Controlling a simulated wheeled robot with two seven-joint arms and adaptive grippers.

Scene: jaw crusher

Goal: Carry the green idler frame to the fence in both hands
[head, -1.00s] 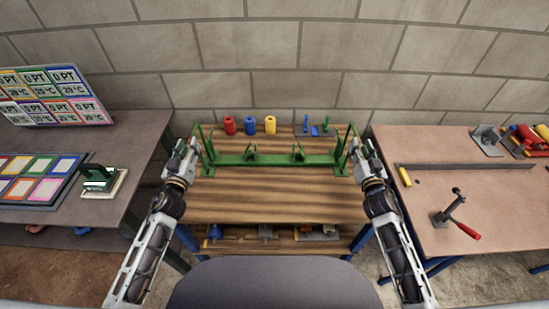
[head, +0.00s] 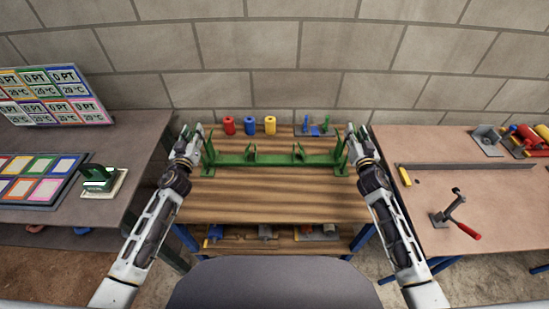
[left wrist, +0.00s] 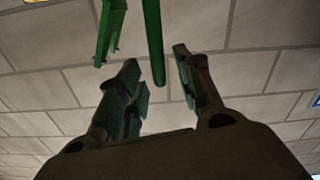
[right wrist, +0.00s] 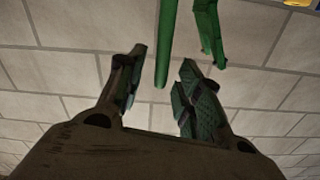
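The green idler frame (head: 275,160) lies across the wooden bench, a long bar with upright posts at both ends and two small brackets. My left gripper (head: 193,134) is at its left end and my right gripper (head: 354,135) at its right end. In the left wrist view, the open fingers (left wrist: 157,68) stand either side of the tip of a green post (left wrist: 153,40). In the right wrist view, the open fingers (right wrist: 162,70) likewise flank a green post (right wrist: 167,40). Gaps show beside both posts. I cannot identify a fence in view.
Red (head: 229,125), blue (head: 250,125) and yellow (head: 270,125) cylinders stand behind the frame, near a small tray of blue parts (head: 315,130). A grey table (head: 130,150) is at left, a brown table (head: 400,220) at right. The bench front is clear.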

